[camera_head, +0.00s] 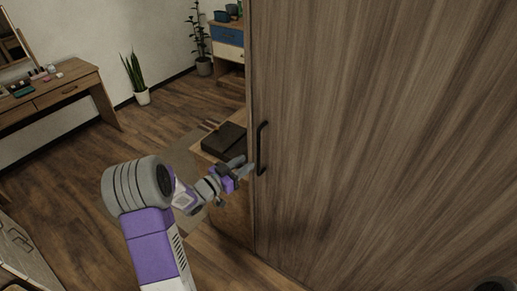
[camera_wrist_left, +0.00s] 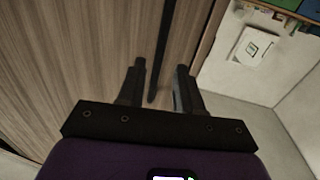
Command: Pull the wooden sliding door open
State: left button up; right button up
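The wooden sliding door (camera_head: 385,130) fills the right half of the head view, with vertical brown grain. Its dark bar handle (camera_head: 262,148) stands upright near the door's left edge. My left gripper (camera_head: 246,168) is just left of the handle's lower part in the head view. In the left wrist view the two fingers of the left gripper (camera_wrist_left: 160,82) are apart. The handle (camera_wrist_left: 165,38) runs down toward the gap between them, with its lower end showing there. I cannot tell whether either finger touches it. My right gripper is not in view.
A dark box (camera_head: 224,140) sits on a low wooden unit behind my left gripper. A dressing table (camera_head: 62,92) stands at the left. Potted plants (camera_head: 135,78) stand along the wall. The floor between is mostly clear.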

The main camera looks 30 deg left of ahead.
pick_arm(q)
jog(key=x, duration=0.7)
jog(key=shift+w+r, duration=0.25)
jog(key=shift+d, duration=0.1)
jog(key=shift+c, duration=0.4)
grip_shut()
